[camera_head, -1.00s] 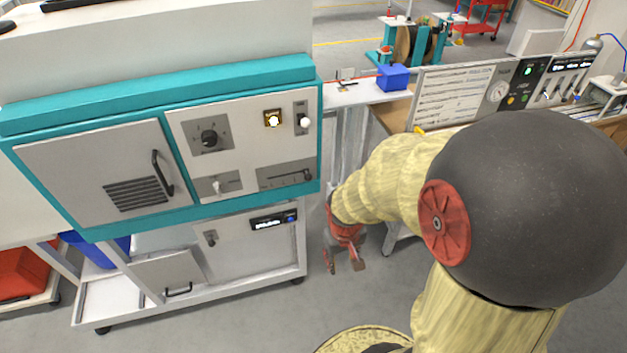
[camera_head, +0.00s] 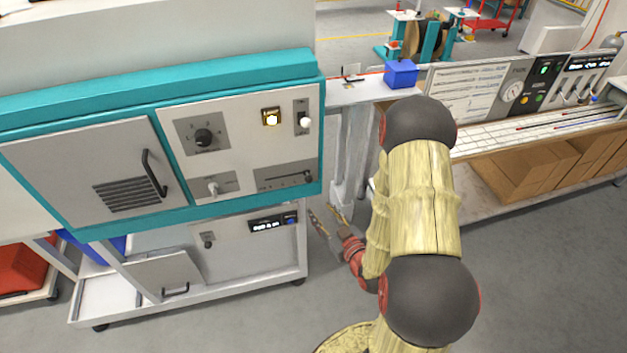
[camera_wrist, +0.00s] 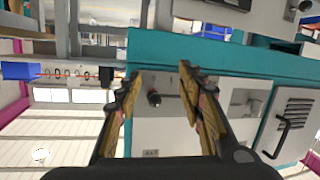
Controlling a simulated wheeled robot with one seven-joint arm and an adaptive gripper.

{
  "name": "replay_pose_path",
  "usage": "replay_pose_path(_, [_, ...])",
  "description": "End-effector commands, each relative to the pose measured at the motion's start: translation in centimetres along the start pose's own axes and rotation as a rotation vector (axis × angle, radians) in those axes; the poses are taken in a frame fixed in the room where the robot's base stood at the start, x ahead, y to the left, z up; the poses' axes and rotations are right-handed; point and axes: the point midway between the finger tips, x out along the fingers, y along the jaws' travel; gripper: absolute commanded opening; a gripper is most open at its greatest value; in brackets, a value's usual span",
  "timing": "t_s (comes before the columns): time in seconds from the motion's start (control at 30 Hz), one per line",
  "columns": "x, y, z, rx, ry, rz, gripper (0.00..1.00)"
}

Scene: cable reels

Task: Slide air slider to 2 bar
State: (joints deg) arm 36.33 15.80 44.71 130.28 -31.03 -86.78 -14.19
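The teal and white cabinet (camera_head: 160,72) fills the left of the head view. A horizontal slider (camera_head: 284,177) is at its front panel's lower right, with its dark knob (camera_head: 307,176) near the right end of the slot. The scale markings are too small to read. My gripper (camera_head: 322,213) is open and empty, low and to the right of the slider in this view. In the wrist view, turned over, the slider knob (camera_wrist: 154,99) shows between the spread fingers of my gripper (camera_wrist: 160,84). I see no contact with it.
A blue box (camera_head: 401,75) sits on the ledge. Open floor shows below my gripper.

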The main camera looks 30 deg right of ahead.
Motion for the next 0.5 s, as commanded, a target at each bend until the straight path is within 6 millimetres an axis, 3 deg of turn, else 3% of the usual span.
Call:
replay_pose_path(0.1, [-0.2, 0.5, -3.6, -0.021, 0.135, 0.019, 0.39])
replay_pose_path(0.2, [-0.5, 0.8, -5.3, -0.032, 0.196, 0.034, 0.39])
replay_pose_path(0.33, [0.0, 1.0, -6.0, -0.044, 0.218, 0.040, 0.39])
replay_pose_path(0.5, [2.3, 0.9, -6.5, -0.046, 0.218, 0.037, 0.39])
